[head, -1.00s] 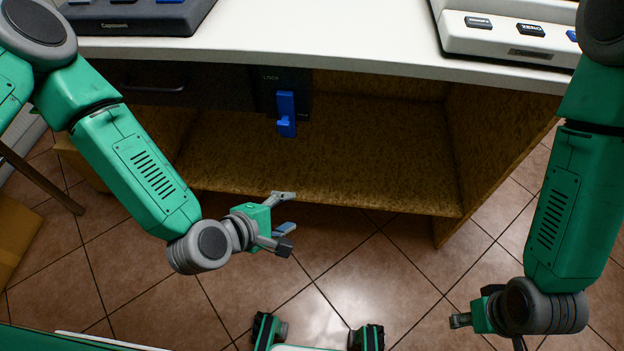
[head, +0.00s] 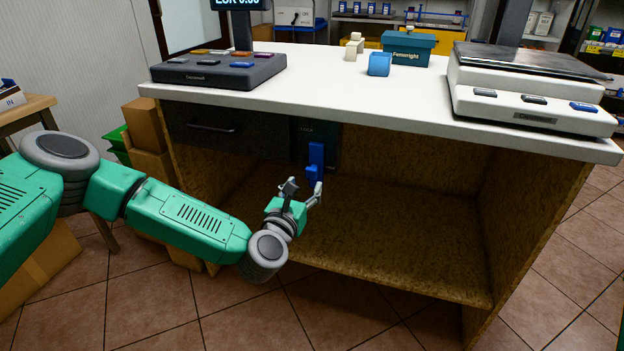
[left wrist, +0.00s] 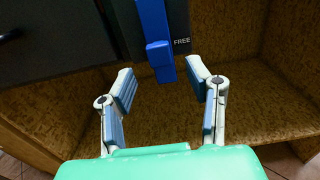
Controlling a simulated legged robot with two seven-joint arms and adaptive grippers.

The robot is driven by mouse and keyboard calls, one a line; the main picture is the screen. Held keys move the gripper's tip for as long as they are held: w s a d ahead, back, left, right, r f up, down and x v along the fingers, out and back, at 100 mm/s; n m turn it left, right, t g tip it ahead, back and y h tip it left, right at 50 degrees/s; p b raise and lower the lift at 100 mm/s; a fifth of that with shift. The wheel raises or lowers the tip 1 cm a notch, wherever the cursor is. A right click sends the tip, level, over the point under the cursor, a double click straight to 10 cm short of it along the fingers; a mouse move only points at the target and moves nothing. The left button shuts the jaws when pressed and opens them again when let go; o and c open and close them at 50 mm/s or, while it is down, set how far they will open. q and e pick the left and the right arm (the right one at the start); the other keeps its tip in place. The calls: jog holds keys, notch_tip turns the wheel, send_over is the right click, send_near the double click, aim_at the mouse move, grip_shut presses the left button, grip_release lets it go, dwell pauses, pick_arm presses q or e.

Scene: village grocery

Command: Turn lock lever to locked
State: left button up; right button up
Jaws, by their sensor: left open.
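The blue lock lever (head: 316,160) hangs straight down on a dark plate under the counter top, beside the dark drawer (head: 215,128). The plate reads "LOCK" near the top. In the left wrist view the lever (left wrist: 155,38) points down beside the word "FREE", with a raised blue knob near its lower end. My left gripper (head: 303,190) is open just below and in front of the lever. In the left wrist view its two fingers (left wrist: 162,83) are spread, with the lever's lower end between and beyond them. No contact shows. My right gripper is out of view.
A white counter top (head: 375,105) overhangs the lever, and an open wooden shelf (head: 400,235) lies below. A cash keypad (head: 220,68), a blue box (head: 408,48) and a scale (head: 530,95) stand on the counter. Cardboard boxes lie at left.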

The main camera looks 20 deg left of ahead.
aim_at(310, 176)
pick_arm(q)
jog(key=w+b, duration=0.1)
jog(key=w, duration=0.3)
jog(key=shift+w+d, duration=0.15)
jog(key=shift+w, duration=0.15)
jog(key=shift+w+a, duration=0.2)
jog(key=shift+w, duration=0.45)
jog(key=shift+d, duration=0.1)
grip_shut()
